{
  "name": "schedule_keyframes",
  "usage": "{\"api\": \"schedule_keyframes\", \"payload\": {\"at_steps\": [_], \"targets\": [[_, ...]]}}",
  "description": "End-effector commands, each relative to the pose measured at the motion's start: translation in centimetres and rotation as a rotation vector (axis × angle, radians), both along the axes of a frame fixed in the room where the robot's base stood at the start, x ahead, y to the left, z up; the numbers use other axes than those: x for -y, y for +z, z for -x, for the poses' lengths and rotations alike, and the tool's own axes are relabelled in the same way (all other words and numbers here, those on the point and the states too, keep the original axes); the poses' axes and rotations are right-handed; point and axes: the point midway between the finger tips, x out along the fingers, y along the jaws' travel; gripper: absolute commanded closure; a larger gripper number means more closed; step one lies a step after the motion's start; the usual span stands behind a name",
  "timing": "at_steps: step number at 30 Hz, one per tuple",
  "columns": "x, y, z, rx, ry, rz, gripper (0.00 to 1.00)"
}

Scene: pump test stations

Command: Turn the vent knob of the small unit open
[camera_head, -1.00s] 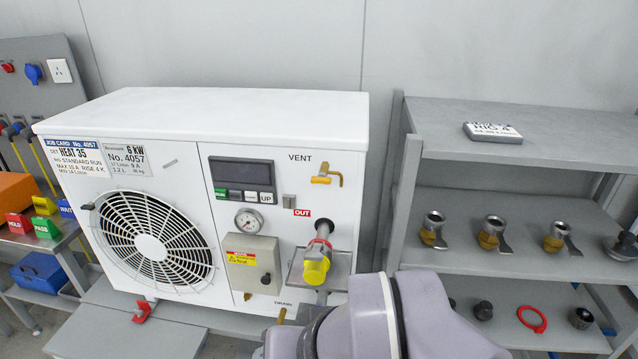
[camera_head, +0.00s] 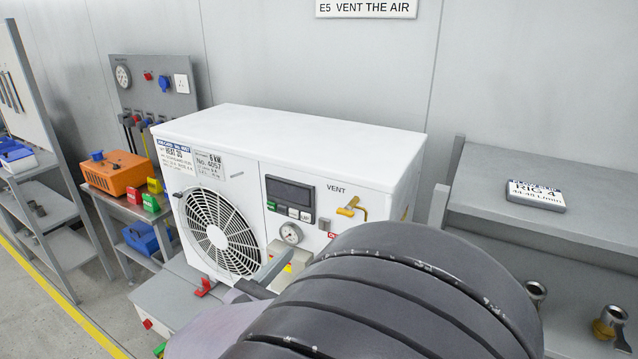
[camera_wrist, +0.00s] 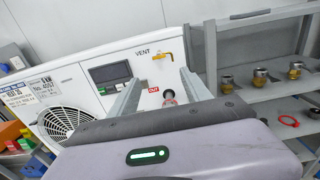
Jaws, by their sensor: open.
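The small unit (camera_head: 290,143) is a white box with a fan grille, a dark display and a gauge; it also shows in the wrist view (camera_wrist: 70,80). The vent knob (camera_head: 350,207) is a brass-yellow lever at the upper right of its front, beside the word VENT. In the wrist view the vent knob (camera_wrist: 165,57) appears above and between my fingers, with its bent end pointing down. My gripper (camera_wrist: 159,77) is open and empty, with its fingers pointing toward the unit's front, apart from the knob. In the head view my arm hides the lower right of the unit's front.
A grey shelf (camera_head: 540,222) with a rig sign and metal fittings stands to the right. An orange box (camera_head: 117,172) and coloured blocks sit on a small table at left. A sign reading E5 VENT THE AIR (camera_head: 366,9) hangs on the wall. Floor is open at far left.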

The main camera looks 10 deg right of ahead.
Motion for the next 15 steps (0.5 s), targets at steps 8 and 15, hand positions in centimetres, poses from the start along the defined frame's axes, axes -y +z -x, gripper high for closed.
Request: {"api": "schedule_keyframes", "payload": {"at_steps": [8,15], "targets": [[4.8,-0.5,-6.0,0.0,-0.01,-0.004,0.44],[8.5,-0.3,-11.2,0.0,-0.008,-0.005,0.44]]}}
